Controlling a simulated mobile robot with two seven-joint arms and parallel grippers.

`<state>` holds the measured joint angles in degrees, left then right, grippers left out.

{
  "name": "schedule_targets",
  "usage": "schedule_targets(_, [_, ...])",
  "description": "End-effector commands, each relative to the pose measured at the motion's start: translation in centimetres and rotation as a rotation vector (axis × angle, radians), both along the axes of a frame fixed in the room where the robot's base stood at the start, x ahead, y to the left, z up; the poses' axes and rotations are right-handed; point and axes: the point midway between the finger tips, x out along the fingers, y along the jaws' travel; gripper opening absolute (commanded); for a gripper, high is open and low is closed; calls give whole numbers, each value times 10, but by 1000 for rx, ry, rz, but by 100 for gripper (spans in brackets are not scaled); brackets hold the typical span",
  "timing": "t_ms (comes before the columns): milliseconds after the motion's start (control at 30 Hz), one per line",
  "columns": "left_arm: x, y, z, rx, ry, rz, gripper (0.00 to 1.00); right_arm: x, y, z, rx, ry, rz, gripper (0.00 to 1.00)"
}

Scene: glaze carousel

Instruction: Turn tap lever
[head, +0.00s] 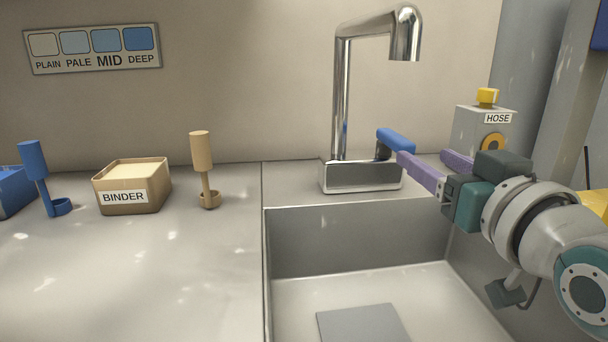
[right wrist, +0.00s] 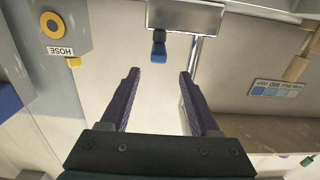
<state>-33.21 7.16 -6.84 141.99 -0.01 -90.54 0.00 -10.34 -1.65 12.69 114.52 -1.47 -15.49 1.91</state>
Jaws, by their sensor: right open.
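The chrome tap (head: 342,100) stands on its base block (head: 360,177) at the back of the sink, with its spout bent over to the right. Its blue lever (head: 396,140) sticks out at the right of the base. My right gripper (head: 424,158) is open and empty, its purple fingers pointing toward the lever. In the right wrist view the blue lever (right wrist: 159,48) lies just beyond and between the fingertips of my gripper (right wrist: 159,75), and no contact shows. The tap base (right wrist: 185,14) is at the top there. My left gripper is not in view.
The sink basin (head: 358,240) lies below the tap, with a grey plate (head: 362,324) on its floor. A box marked HOSE (head: 486,135) stands behind my right gripper. A BINDER tub (head: 131,188) and two scoops stand on the left counter.

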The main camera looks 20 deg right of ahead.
Motion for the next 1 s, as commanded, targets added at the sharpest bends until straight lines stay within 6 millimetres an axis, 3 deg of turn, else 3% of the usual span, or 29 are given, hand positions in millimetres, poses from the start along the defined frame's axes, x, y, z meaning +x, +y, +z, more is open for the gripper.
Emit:
schedule_targets(167, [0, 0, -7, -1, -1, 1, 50, 11, -5, 0, -3, -31, -7, 62])
schedule_targets(600, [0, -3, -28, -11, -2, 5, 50, 82, -21, -1, -3, -28, -6, 62])
schedule_targets(800, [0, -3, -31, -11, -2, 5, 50, 96, -25, 0, -3, -26, -6, 62])
schedule_targets(1000, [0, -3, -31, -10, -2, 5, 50, 98, -25, 1, -3, -25, -6, 62])
